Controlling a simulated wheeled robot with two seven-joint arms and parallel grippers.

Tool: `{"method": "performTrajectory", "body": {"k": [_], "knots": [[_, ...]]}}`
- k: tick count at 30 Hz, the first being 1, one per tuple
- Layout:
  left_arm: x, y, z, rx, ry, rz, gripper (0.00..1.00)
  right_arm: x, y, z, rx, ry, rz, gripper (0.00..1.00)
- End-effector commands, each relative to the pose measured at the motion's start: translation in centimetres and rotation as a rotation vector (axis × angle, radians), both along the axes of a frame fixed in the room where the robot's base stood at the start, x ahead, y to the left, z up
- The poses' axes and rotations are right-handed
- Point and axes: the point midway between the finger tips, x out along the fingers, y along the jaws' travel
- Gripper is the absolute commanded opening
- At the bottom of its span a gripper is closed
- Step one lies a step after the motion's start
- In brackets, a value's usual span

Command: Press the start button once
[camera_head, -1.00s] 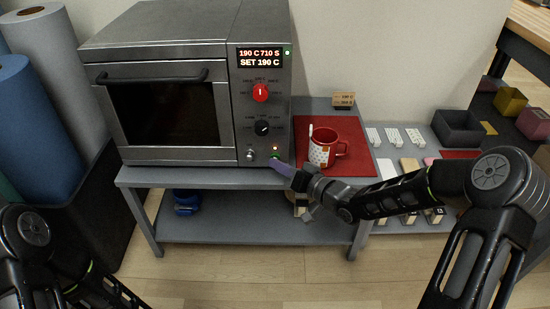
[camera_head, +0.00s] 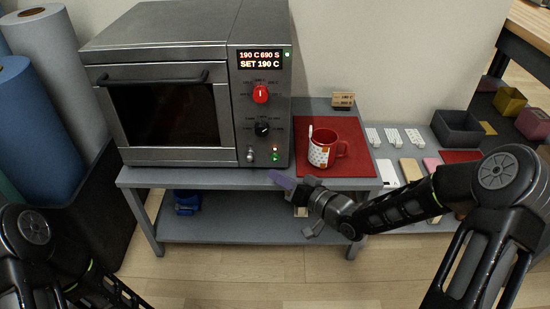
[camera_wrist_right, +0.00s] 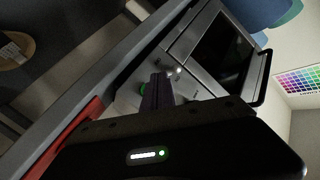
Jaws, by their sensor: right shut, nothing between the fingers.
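The mug press (camera_head: 175,85) is a grey oven-like machine with a closed door. Its display (camera_head: 260,60) reads 190 C 690 S, SET 190 C. Low on its panel is a green-lit button (camera_head: 275,156), with a red light just above it and a metal toggle to its left. The green button also shows in the right wrist view (camera_wrist_right: 143,89), partly behind the fingers. My right gripper (camera_head: 271,175) is shut and empty, just below and in front of the button, apart from it. It also shows in the right wrist view (camera_wrist_right: 158,78). My left gripper is out of view.
A red-and-white patterned mug (camera_head: 321,149) with a spoon stands on a red mat (camera_head: 352,168) right of the press. White blocks (camera_head: 393,137) and a dark bin (camera_head: 457,128) lie further right. Rolls (camera_head: 38,115) stand at the left.

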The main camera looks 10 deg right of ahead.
Motion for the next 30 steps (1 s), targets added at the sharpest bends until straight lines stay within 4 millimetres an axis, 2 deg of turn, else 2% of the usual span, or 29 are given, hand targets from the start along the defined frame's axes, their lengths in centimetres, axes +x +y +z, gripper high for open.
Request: {"method": "performTrajectory", "body": {"k": [3,8,30], "knots": [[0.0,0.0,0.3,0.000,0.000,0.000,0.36,-1.2,0.3,0.0,0.000,0.002,0.001,0.00],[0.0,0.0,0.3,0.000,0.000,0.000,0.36,-2.0,0.5,0.0,0.001,0.001,0.000,0.00],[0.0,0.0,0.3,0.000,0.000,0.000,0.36,-2.0,0.5,0.0,0.001,0.000,0.001,0.00]]}}
